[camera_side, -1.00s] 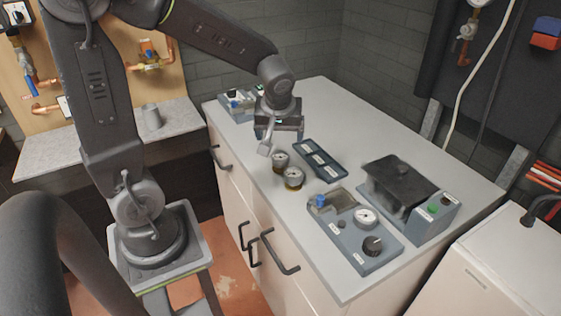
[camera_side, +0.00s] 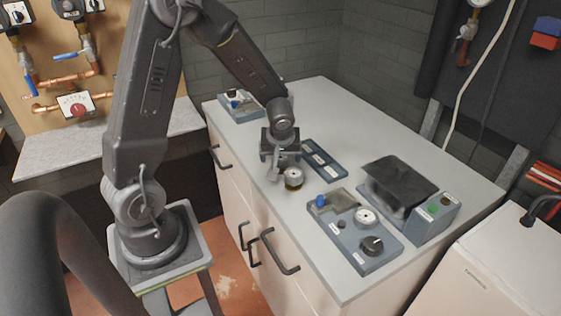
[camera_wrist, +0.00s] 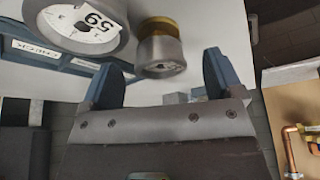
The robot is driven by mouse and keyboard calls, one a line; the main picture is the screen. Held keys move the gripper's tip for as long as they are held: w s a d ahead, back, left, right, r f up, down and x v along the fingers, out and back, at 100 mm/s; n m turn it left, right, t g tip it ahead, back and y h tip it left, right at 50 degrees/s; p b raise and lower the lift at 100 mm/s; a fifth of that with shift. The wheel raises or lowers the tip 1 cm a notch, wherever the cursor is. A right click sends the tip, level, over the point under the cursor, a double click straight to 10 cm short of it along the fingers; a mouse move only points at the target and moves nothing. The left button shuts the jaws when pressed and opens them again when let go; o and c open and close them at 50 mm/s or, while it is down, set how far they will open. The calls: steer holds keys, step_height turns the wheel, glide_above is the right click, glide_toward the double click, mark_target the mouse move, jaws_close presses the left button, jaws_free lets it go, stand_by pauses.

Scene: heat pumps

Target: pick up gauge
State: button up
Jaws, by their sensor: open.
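Two small round gauges with brass-coloured and grey bodies stand on the white worktop. One gauge (camera_side: 293,178) shows in the side view, just right of my gripper (camera_side: 274,172). The other is hidden behind my gripper there. In the wrist view, one gauge (camera_wrist: 161,52) lies between and just beyond the two blue fingertips of my open gripper (camera_wrist: 160,76). The other gauge (camera_wrist: 85,28), with a white face marked 59, is larger in view at upper left, outside the fingers. I see no finger contact with either gauge.
A blue compartmented tray (camera_side: 343,172) lies behind the gauges; its CHECK label shows in the wrist view. A control panel with a dial and knob (camera_side: 372,246) and a box with a dark cover (camera_side: 440,222) stand to the right.

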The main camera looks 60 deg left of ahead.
steer(key=shift+x, duration=1.4)
steer(key=shift+r, duration=0.1)
steer(key=shift+c, duration=0.3)
steer(key=c, duration=1.1)
steer(key=shift+r, duration=0.1)
